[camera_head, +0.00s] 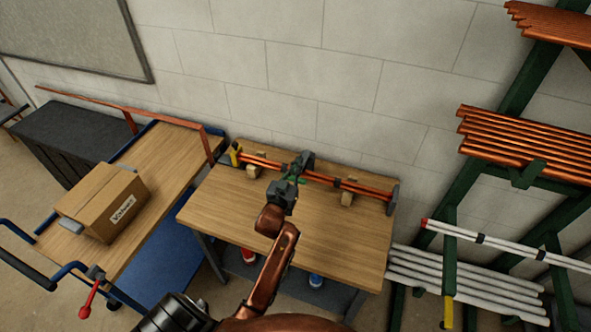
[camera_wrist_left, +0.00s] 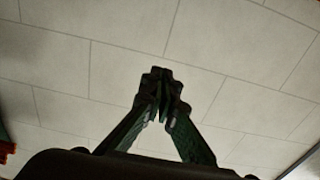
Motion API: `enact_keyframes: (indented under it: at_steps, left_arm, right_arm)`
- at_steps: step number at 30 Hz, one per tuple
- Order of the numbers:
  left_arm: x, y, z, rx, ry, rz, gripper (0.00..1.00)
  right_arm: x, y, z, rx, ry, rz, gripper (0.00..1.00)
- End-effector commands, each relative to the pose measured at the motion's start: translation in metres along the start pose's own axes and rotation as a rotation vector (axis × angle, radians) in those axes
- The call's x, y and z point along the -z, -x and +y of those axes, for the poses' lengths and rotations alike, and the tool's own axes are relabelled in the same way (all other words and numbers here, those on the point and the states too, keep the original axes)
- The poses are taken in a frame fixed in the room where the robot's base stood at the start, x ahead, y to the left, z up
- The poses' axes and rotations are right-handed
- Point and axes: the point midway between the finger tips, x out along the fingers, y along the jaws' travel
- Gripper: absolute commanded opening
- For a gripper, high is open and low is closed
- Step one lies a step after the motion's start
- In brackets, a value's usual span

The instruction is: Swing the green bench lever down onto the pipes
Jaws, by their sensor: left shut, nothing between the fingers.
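The copper pipes (camera_head: 262,161) lie along the back of the wooden bench (camera_head: 345,236), resting on wooden blocks. A small bit of green (camera_head: 301,181) shows beside my gripper at the pipes' middle. It may be part of the green lever, but most of it is hidden, so its angle cannot be told. My left gripper (camera_head: 296,172) is over the pipes near a dark grey clamp part (camera_head: 306,158); touching or apart cannot be told. In the left wrist view its fingertips (camera_wrist_left: 160,88) meet with nothing between them, against the plain wall. My right gripper is not in view.
A dark end stop (camera_head: 392,198) stands at the bench's right end, a yellow-handled part (camera_head: 235,153) at its left. A cart (camera_head: 150,213) with a cardboard box (camera_head: 104,201) stands left. A green pipe rack (camera_head: 480,190) stands right. The bench's front is mostly clear.

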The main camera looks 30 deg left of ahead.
Motion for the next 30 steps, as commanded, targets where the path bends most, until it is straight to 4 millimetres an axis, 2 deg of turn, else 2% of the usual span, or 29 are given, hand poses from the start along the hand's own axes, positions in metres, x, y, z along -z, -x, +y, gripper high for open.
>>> enact_keyframes:
  at_steps: [1,8,10,16,30]
  left_arm:
    - [0.001,-0.013,0.001,-0.001,-0.001,0.001,0.0]
    - [0.001,-0.059,0.001,-0.001,-0.001,0.001,0.0]
    - [-0.013,-0.055,0.0,0.001,0.001,-0.008,0.0]
    - [-0.034,-0.047,0.0,0.001,0.001,-0.004,0.0]
    - [-0.039,-0.045,0.0,-0.001,0.0,-0.001,0.0]
  right_arm:
    - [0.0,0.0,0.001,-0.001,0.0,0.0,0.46]
    - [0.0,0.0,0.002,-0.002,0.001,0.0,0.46]
    - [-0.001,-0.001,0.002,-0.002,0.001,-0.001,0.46]
    - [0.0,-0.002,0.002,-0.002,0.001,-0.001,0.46]
    - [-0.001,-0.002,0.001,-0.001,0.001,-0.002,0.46]
